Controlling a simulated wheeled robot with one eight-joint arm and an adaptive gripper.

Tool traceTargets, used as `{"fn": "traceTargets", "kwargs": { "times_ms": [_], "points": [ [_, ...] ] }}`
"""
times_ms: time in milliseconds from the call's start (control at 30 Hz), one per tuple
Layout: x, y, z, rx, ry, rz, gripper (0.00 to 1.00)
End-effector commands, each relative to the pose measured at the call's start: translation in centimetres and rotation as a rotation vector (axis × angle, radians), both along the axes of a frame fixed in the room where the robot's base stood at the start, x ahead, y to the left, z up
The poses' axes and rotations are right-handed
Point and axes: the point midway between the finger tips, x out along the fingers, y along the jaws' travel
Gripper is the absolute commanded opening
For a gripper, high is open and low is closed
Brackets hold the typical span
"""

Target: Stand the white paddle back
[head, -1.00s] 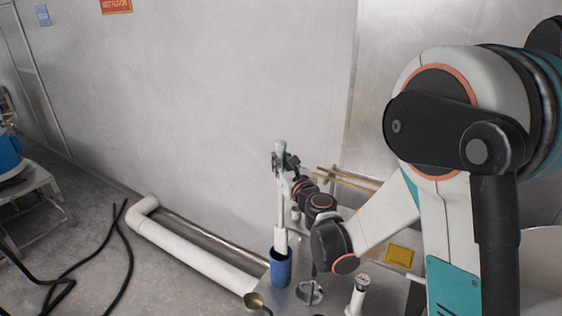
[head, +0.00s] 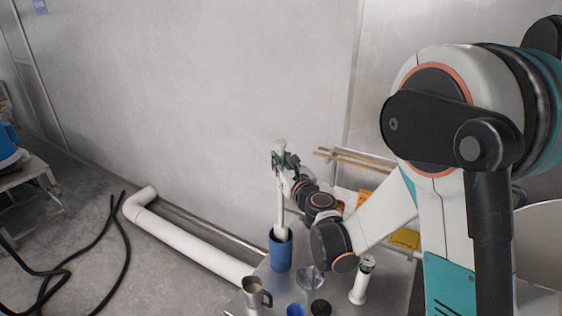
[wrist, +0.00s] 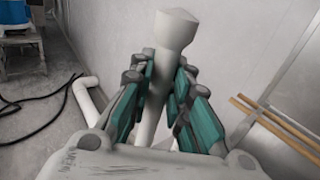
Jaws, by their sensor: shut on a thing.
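The white paddle (head: 280,205) stands nearly upright in the head view, with its wide knob at the top. My gripper (head: 283,162) is shut on its shaft just below the knob. In the wrist view my gripper's green-padded fingers (wrist: 165,78) lie on both sides of the white paddle (wrist: 172,35). The paddle's lower end goes behind the rim of a blue cylindrical holder (head: 281,254) and appears to be inside it. The holder hides that end, so I cannot tell whether it touches the bottom.
A metal pitcher (head: 252,298), a small blue cup (head: 295,310), a round dark item (head: 320,307) and a white-handled tool (head: 361,282) are near the holder on the metal table. Wooden sticks (head: 355,158) lie behind my arm. A white pipe (head: 190,242) runs along the wall.

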Motion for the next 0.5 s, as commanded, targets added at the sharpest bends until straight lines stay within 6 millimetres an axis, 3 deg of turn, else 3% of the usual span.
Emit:
{"fn": "traceTargets", "kwargs": {
  "times_ms": [500],
  "points": [
    [0.0, 0.0, -5.0, 0.0, 0.0, 0.0, 0.0]
  ]
}}
